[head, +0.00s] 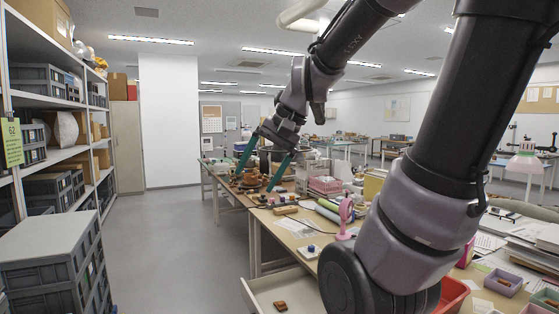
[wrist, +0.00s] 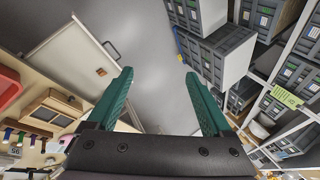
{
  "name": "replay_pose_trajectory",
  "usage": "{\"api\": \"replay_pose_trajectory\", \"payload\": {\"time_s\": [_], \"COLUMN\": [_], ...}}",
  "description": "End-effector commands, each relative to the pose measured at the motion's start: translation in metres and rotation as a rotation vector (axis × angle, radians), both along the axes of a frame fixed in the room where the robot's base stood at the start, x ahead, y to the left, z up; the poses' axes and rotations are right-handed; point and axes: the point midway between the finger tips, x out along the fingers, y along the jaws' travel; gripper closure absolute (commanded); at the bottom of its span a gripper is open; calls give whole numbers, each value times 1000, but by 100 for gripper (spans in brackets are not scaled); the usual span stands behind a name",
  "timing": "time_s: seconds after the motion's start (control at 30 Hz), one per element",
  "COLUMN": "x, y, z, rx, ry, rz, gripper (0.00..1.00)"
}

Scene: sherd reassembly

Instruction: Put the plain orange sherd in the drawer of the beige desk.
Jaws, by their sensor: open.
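The beige desk (head: 300,232) has a pale drawer (head: 262,291) pulled open at its front left; the drawer also shows at upper left in the wrist view (wrist: 84,48). A small orange-brown sherd (head: 281,306) lies inside the drawer, apart from its walls; it shows as a small spot in the wrist view (wrist: 101,72). Whether it is plain is too small to tell. My gripper (head: 254,181) has green fingers spread apart with nothing between them. In the wrist view (wrist: 159,75) the fingers are open over the floor, right of the drawer.
Grey crates (head: 48,262) and a loaded shelf (head: 62,152) stand along the left. The aisle floor (head: 180,235) is clear. A pink object (head: 346,215), paper and a blue item (head: 311,248) lie on the desk. A red tray (head: 453,294) is at lower right.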

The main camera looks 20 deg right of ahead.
Motion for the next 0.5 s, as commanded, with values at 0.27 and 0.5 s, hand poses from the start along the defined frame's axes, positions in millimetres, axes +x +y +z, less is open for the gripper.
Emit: {"api": "replay_pose_trajectory", "payload": {"time_s": [0.27,0.5], "x": [-39,-42], "y": [-29,-33], "z": [29,32], "rx": [-238,-267], "ry": [-241,-267], "rz": [52,56], "gripper": [15,15]}}
